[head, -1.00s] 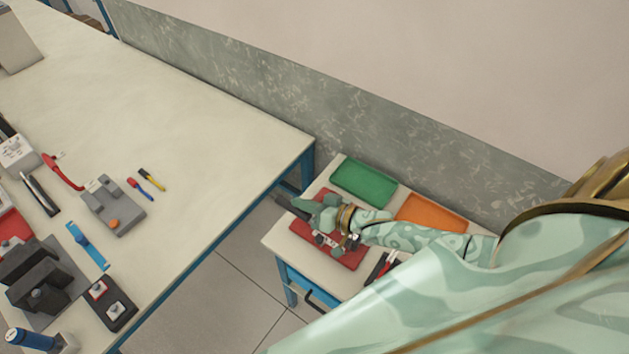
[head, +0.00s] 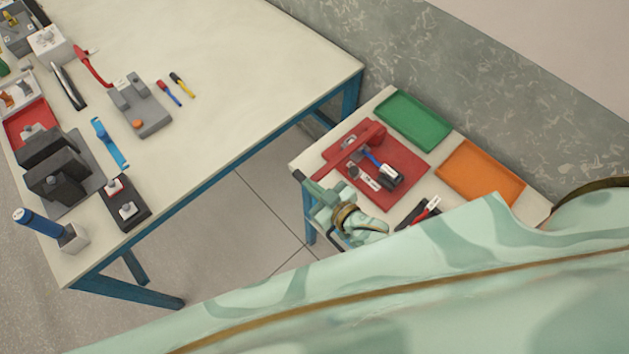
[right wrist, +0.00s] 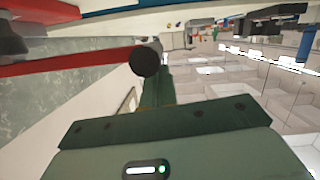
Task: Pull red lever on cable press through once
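The cable press (head: 378,130) is red and stands on a red mat (head: 408,188) on the small side table. Its red lever (head: 338,162) slants down to the left in the head view, out past the table's edge. A dark round knob (right wrist: 146,62) ends the red lever (right wrist: 70,63) in the right wrist view. My right gripper (head: 312,189) is at the lever's outer end. In the right wrist view the knob overlaps a green finger; I cannot tell whether the fingers close on it. My left gripper is out of view.
A blue-handled tool (head: 372,158) lies on the mat by the press. A green tray (head: 413,120) and an orange tray (head: 480,172) sit behind. Red-and-black pliers (head: 425,210) lie nearby. A large workbench (head: 235,75) stands left, with a floor gap between.

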